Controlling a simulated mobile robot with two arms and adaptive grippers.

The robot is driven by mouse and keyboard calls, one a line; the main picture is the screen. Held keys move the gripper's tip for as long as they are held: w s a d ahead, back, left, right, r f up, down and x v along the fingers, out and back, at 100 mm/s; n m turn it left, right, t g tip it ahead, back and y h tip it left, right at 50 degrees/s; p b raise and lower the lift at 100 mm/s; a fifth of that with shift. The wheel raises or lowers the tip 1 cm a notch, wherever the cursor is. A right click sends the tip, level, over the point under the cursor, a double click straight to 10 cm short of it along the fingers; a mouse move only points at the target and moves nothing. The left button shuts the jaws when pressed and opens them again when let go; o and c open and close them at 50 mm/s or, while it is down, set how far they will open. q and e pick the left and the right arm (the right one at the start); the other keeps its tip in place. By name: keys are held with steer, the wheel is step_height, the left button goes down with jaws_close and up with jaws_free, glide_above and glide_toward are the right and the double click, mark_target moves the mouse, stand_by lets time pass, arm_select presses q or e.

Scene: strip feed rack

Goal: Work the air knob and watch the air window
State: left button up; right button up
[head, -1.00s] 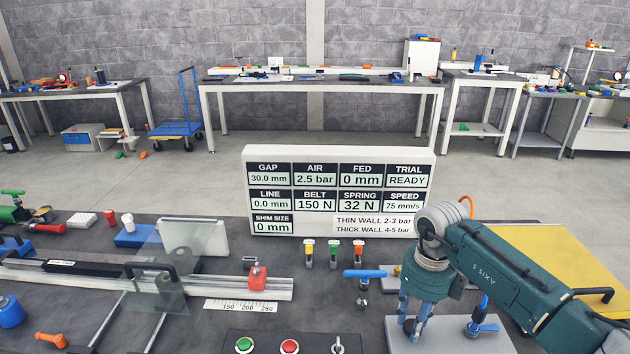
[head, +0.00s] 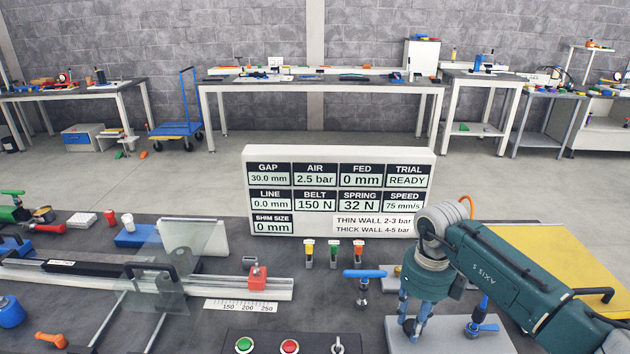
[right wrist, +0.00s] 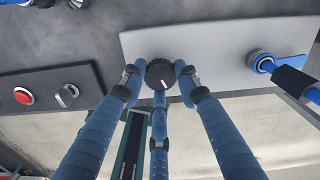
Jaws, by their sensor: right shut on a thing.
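The air knob (right wrist: 160,73) is a black round knob with a white mark, on a light grey plate (right wrist: 220,45) in the right wrist view. My right gripper (right wrist: 160,86) is shut on it, with its blue fingers around the knob. In the head view my right gripper (head: 411,322) reaches down to the same plate (head: 455,338), and its fingers hide the knob. The air window (head: 315,180) on the white display board reads 2.5 bar. My left gripper is not in view.
A blue-handled valve (head: 481,327) stands on the plate right of my gripper. A blue T-handle (head: 364,275) is to its left. A panel with a green button (head: 244,345) and a red button (head: 289,346) lies at the front. The trial window (head: 407,180) reads READY.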

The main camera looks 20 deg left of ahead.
stand_by(0.5)
steer(key=o, duration=0.7)
steer(key=shift+r+p, duration=1.25)
steer(key=shift+r, duration=1.75)
steer(key=shift+o, duration=0.3)
steer(key=shift+o, duration=1.3)
steer(key=shift+r, duration=0.1)
